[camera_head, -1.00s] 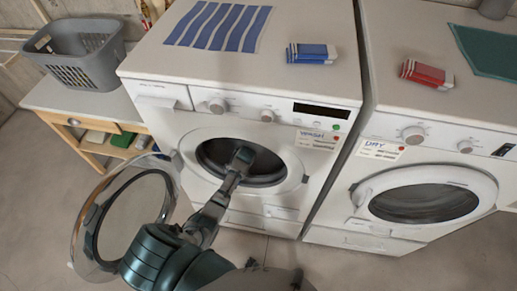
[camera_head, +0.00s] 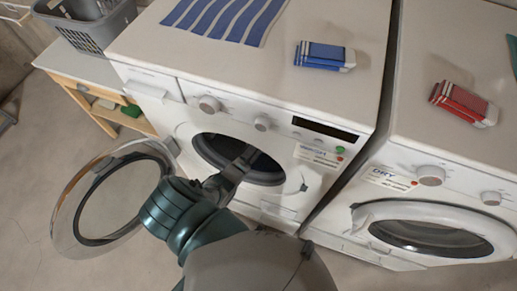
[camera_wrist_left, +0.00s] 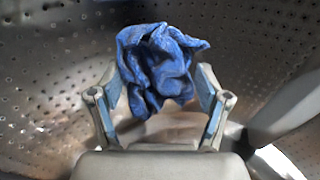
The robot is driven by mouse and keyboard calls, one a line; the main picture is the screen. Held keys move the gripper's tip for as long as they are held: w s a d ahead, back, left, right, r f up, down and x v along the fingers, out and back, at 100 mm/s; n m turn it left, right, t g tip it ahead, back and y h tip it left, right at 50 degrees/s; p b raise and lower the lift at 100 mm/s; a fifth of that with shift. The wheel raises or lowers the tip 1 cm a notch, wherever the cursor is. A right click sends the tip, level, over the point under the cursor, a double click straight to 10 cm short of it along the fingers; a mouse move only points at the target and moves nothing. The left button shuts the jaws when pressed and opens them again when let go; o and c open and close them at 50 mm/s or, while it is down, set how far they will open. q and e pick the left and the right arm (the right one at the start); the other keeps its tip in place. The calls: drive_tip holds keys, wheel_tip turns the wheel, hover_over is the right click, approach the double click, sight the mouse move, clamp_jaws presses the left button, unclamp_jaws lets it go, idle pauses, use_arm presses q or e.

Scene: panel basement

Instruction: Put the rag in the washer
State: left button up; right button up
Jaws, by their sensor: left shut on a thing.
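The washer (camera_head: 175,110) is the left white machine, with its round glass door (camera_head: 150,200) swung open to the left. My left arm reaches through the opening (camera_head: 210,148) into its drum. In the left wrist view the perforated metal drum wall (camera_wrist_left: 60,75) surrounds my left gripper (camera_wrist_left: 160,90). That gripper is shut on the crumpled blue rag (camera_wrist_left: 160,62), which sits between its fingers. The rag and fingertips are hidden from the head view. My right gripper is not in view.
A dryer (camera_head: 420,165) with its door shut stands to the right. Blue-and-white (camera_head: 324,56) and red-and-white (camera_head: 463,103) packs and a striped blue cloth (camera_head: 225,18) lie on the machine tops. A grey basket (camera_head: 88,25) is on the wooden table (camera_head: 75,70) at left.

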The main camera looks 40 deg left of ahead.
use_arm(q)
drive_tip(key=x, duration=0.3)
drive_tip(key=b+x, duration=0.1)
drive_tip(key=shift+w+d+f, duration=0.15)
drive_tip(key=shift+d+f, duration=0.05)
drive_tip(key=shift+f, duration=0.15)
drive_tip(key=shift+a+f, duration=0.15)
drive_tip(key=shift+f, duration=0.15)
drive_tip(key=shift+d+r, duration=0.1)
drive_tip(key=shift+d, duration=0.25)
drive_tip(key=o, duration=1)
drive_tip(key=shift+d, duration=0.1)
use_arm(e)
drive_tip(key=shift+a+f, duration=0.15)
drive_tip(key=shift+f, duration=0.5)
use_arm(q)
drive_tip(key=shift+a, duration=0.25)
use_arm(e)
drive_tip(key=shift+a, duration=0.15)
